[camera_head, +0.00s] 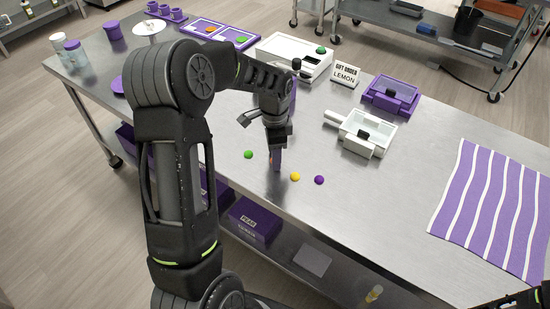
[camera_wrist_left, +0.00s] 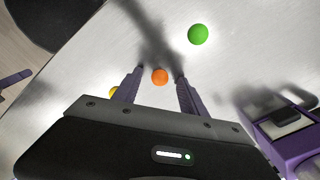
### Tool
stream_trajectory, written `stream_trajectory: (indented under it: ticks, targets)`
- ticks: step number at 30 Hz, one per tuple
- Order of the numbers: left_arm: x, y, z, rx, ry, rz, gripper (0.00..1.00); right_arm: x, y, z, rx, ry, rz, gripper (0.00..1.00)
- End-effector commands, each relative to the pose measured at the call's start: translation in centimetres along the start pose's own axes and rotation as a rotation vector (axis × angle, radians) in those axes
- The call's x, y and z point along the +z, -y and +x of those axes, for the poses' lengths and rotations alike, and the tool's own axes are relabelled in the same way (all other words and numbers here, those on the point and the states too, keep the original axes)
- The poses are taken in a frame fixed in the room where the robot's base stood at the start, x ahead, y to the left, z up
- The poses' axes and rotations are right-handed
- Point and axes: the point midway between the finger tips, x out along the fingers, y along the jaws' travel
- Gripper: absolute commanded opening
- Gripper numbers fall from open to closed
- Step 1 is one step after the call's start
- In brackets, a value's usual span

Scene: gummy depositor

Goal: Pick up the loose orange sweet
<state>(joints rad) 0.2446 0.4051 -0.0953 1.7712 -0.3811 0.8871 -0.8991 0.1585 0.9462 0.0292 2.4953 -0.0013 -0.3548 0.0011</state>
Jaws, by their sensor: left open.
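The loose orange sweet (camera_wrist_left: 160,76) is a small round ball on the steel table, seen in the left wrist view between the fingertips of my left gripper. In the head view it is almost wholly hidden behind the fingers. My left gripper (camera_head: 277,168) is open and points down at the table. Its fingers lie either side of the orange sweet in the wrist view; whether they touch it I cannot tell. A dark part with a purple edge, seemingly of my right gripper (camera_head: 543,294), shows at the bottom right corner of the head view.
A green sweet (camera_head: 248,154), a yellow sweet (camera_head: 295,176) and a purple sweet (camera_head: 319,180) lie close by. A striped cloth (camera_head: 482,200) lies right.

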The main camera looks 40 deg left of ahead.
Motion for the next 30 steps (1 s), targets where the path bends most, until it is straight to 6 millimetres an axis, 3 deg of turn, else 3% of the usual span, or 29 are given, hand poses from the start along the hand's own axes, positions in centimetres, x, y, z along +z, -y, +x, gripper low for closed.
stream_trajectory:
  ticks: [17, 30]
  targets:
    - [0.02, 0.02, 0.08, -0.001, 0.000, 0.000, 0.50, 0.01, -0.01, 0.01, 0.000, 0.000, 0.000, 0.00]
    - [0.02, 0.02, 0.07, -0.001, 0.000, 0.000, 0.16, 0.01, -0.01, 0.01, 0.000, 0.000, 0.000, 0.00]
